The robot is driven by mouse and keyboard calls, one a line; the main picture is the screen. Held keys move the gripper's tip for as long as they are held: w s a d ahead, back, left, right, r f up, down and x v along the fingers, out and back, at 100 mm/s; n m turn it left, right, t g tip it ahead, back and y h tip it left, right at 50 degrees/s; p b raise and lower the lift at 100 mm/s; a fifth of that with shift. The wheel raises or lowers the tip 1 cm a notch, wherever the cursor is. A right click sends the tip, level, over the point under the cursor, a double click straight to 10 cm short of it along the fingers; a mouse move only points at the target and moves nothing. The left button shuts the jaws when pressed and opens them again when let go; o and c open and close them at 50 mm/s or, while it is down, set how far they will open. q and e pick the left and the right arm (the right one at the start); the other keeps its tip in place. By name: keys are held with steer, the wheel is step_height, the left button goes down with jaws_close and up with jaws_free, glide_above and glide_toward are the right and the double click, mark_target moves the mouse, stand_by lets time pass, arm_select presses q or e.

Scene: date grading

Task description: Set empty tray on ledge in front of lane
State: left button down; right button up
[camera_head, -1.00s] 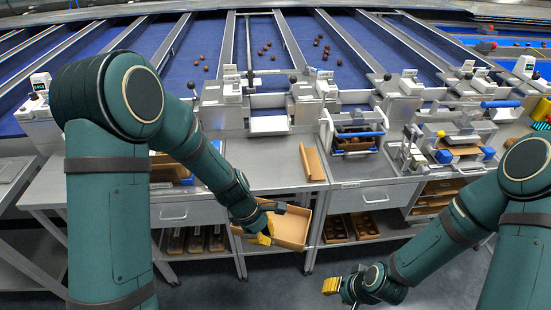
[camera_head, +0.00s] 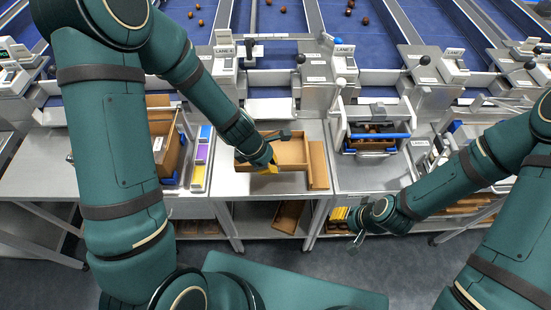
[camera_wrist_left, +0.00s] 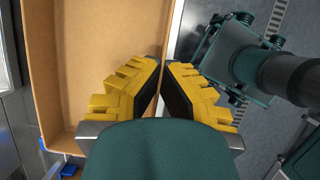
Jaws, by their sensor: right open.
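The empty brown tray (camera_head: 291,152) is in the middle of the head view, over the metal table. Whether it touches the tabletop is unclear. My left gripper (camera_head: 271,166) is at its near wall. In the left wrist view the yellow fingers (camera_wrist_left: 163,88) are closed on the wall of the tray (camera_wrist_left: 95,50), and the visible part of its floor is bare. A pale metal ledge (camera_head: 270,110) sits behind the tray, in front of a blue lane. My right gripper (camera_head: 362,228) is open and empty, in front of the table at the right.
A brown angled piece (camera_head: 319,166) lies on the table right beside the tray. A blue-handled device (camera_head: 377,135) stands further right. A crate (camera_head: 163,140) and a strip of coloured blocks (camera_head: 201,155) are at the left. Scales and lane posts line the back.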

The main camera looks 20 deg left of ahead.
arm_select(q)
steer(key=b, duration=0.2)
glide_above(276, 188)
steer(key=a, duration=0.2)
steer(key=f, duration=0.5)
steer(key=shift+s+d+f, duration=0.1)
steer(key=shift+s+d, duration=0.15)
steer(key=shift+s, duration=0.1)
steer(key=shift+w+f+b, duration=0.1)
steer(key=shift+f+b, duration=0.6)
steer(key=shift+f, duration=1.6)
steer(key=shift+f, duration=0.15)
steer(key=c, duration=1.1)
jaws_free()
steer(key=shift+c, duration=0.2)
